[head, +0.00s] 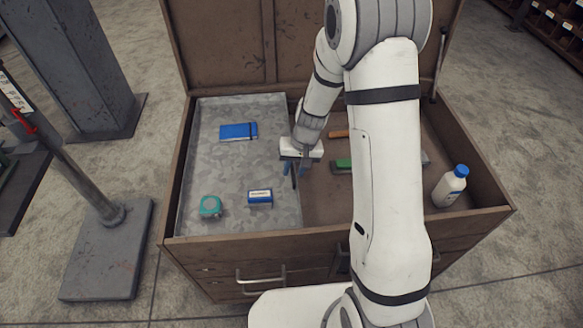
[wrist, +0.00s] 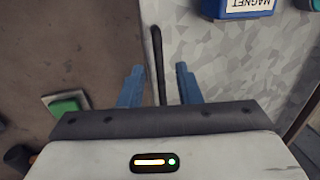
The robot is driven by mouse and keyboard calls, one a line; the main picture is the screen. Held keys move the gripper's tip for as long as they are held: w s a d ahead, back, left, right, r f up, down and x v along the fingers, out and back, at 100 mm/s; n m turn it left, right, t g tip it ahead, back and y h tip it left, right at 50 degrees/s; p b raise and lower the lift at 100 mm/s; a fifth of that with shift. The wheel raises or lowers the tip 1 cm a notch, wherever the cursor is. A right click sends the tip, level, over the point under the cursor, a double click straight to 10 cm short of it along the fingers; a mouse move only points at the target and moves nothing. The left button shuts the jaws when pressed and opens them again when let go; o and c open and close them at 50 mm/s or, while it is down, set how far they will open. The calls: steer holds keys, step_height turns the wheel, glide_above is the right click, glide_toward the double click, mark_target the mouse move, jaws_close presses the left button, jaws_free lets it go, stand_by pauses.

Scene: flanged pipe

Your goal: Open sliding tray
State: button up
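The grey sliding tray (head: 240,170) lies in the left part of an open brown chest, and its mottled floor also shows in the wrist view (wrist: 265,75). A thin dark handle bar (wrist: 157,50) runs along the tray's right edge. My gripper (head: 294,170) is above this edge, pointing down. In the wrist view its two blue fingers (wrist: 160,68) are spread, with the bar in the gap between them. A space shows on each side of the bar. How deep the fingers reach around it cannot be told.
The tray holds a blue notebook (head: 238,132), a blue magnet box (head: 260,197) and a green tape measure (head: 210,206). Right of it, the chest floor holds a green-topped block (head: 342,164), an orange-handled tool (head: 338,134) and a white bottle (head: 450,187). The chest's front wall (head: 230,248) stands nearest.

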steer(key=shift+c, duration=0.4)
jaws_close()
